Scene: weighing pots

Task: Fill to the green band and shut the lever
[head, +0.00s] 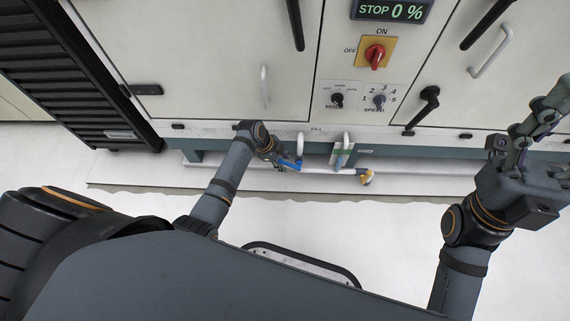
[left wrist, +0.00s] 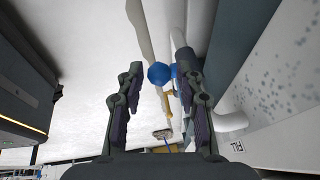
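The blue lever (head: 290,164) sits on the pipework under the cabinet, below the FILL label. Its rounded blue end (left wrist: 160,73) shows in the left wrist view, in line with the gap between my fingertips. My left gripper (head: 277,156) is close to the lever, its fingers open with space on both sides of the blue end in its wrist view. The sight tube (head: 341,152) with a green band stands right of the lever; its liquid level is too small to read. My right gripper (head: 543,118) is at the far right, apart from everything, with its fingers apparently spread and partly cut off.
A display (head: 392,10) reads STOP 0 %. Below it are a red switch (head: 375,54) and the mode and speed knobs (head: 379,99). A white pipe (head: 325,170) runs low along the cabinet to a yellowish fitting (head: 366,177). The floor in front is clear.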

